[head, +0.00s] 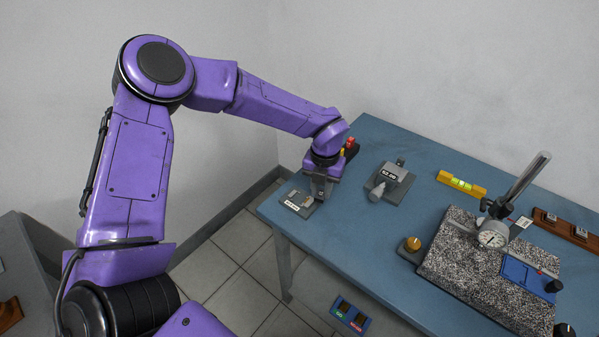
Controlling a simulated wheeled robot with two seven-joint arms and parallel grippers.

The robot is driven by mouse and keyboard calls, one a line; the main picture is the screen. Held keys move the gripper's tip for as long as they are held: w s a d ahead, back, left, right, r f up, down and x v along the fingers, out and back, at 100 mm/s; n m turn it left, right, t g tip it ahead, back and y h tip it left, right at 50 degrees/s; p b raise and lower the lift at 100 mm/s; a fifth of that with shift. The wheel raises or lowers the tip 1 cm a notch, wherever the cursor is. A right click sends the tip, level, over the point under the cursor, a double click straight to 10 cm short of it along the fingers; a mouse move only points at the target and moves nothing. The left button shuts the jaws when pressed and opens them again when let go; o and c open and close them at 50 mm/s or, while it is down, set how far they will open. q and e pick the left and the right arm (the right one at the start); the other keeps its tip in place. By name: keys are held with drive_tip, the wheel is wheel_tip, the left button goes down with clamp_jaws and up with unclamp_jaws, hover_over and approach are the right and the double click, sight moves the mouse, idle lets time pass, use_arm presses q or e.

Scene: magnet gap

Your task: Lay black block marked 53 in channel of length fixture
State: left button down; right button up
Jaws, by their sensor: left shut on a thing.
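My left gripper (321,190) points down at the near left corner of the blue table. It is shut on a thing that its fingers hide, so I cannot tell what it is. A small grey fixture (297,206) with a white label lies just below and left of the fingers. I cannot tell whether the gripper touches it. A grey device (393,184) with a dark display and a cone-shaped end stands to the right. I cannot make out which is the length fixture. No black block marked 53 can be made out. My right gripper is not in view.
On the blue table (400,265) are a yellow level (461,184), an orange-topped knob (412,244) and a speckled stone plate (470,285) with a dial gauge (492,236). A wooden rack (566,232) holds small blocks at the right.

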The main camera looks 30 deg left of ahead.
sight(299, 199)
use_arm(q)
drive_tip(key=a+n, duration=0.2)
drive_tip(key=n, duration=0.2)
drive_tip(key=a+n+p, duration=0.1)
drive_tip(key=a+n, duration=0.1)
drive_tip(key=n, duration=0.2)
drive_tip(key=a+n, duration=0.2)
drive_tip(key=n, duration=0.2)
drive_tip(key=shift+s+r, duration=0.15)
drive_tip(key=shift+r, duration=0.1)
drive_tip(key=shift+a+f+n+p, duration=0.1)
drive_tip(key=shift+a+n+p, duration=0.25)
drive_tip(key=shift+n, duration=0.75)
drive_tip(key=shift+a+b, duration=0.1)
drive_tip(key=shift+b, duration=0.2)
drive_tip(key=shift+f+b, duration=2.4)
drive_tip(key=shift+f, duration=0.4)
drive_tip(key=shift+f, duration=0.2)
